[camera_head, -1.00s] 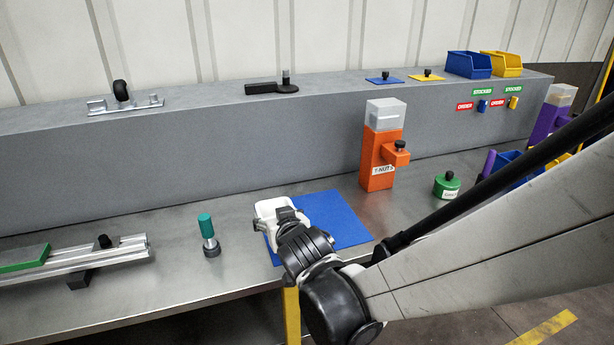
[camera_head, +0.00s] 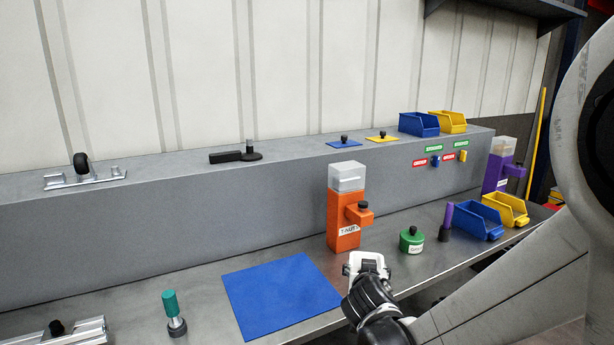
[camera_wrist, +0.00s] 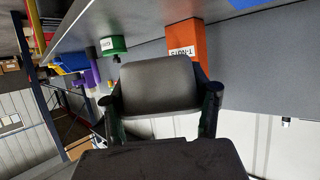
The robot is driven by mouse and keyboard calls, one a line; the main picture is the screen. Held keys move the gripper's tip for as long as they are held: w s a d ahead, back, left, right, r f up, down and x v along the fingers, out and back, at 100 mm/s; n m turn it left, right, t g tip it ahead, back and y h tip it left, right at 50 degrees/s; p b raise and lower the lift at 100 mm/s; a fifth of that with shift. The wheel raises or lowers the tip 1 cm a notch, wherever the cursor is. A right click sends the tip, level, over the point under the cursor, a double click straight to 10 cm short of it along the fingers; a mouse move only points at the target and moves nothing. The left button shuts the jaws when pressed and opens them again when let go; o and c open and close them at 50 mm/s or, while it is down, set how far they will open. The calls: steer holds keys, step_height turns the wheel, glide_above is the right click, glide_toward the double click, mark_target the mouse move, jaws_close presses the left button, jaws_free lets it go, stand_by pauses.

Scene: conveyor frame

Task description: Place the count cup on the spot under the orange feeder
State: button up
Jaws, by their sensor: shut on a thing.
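The orange feeder (camera_head: 343,220) with a clear top and a side spout (camera_head: 360,213) stands upright on the bench in the head view. It also shows at the top of the wrist view (camera_wrist: 185,37). My gripper (camera_head: 366,268) is in front of the feeder, slightly right of it and apart from it. In the wrist view its fingers (camera_wrist: 161,105) are shut on a dark grey thing (camera_wrist: 158,85), seemingly the count cup. In the head view a pale part shows there, and I cannot separate cup from gripper. No spot marking is visible beneath the spout.
A green lidded container (camera_head: 411,241) and purple-handled tool (camera_head: 446,222) stand right of the feeder. A blue mat (camera_head: 280,296) lies left of my gripper. Blue (camera_head: 478,218) and yellow (camera_head: 507,210) bins are farther right. A green-handled tool (camera_head: 173,314) stands front left.

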steer(key=shift+m+h, duration=0.6)
steer(key=shift+h, duration=0.1)
steer(key=d, duration=0.5)
steer(key=shift+d, duration=0.2)
